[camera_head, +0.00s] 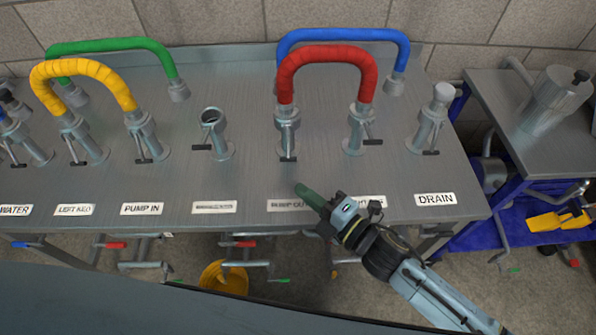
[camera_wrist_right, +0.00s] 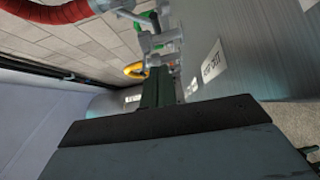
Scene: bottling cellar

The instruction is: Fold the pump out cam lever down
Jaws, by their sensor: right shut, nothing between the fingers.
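The pump out port (camera_head: 288,122) is a metal fitting near the middle of the steel bench, with one end of the red hose (camera_head: 327,56) on it. Its cam lever (camera_head: 288,159) shows a dark tip at the port's front, near the bench top; its exact angle is hard to tell. The "PUMP OUT" label (camera_head: 289,205) lies in front, partly covered by my right gripper (camera_head: 303,190). That gripper is shut and empty, its green fingertips just in front of the lever and apart from it. In the right wrist view, the fingers (camera_wrist_right: 165,85) point toward a row of fittings. My left gripper is out of view.
The right keg port (camera_head: 357,128) holds the red hose's other end. The drain port (camera_head: 428,120) and an uncovered port (camera_head: 215,130) stand to either side. The bench front (camera_head: 240,190) is mostly clear.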

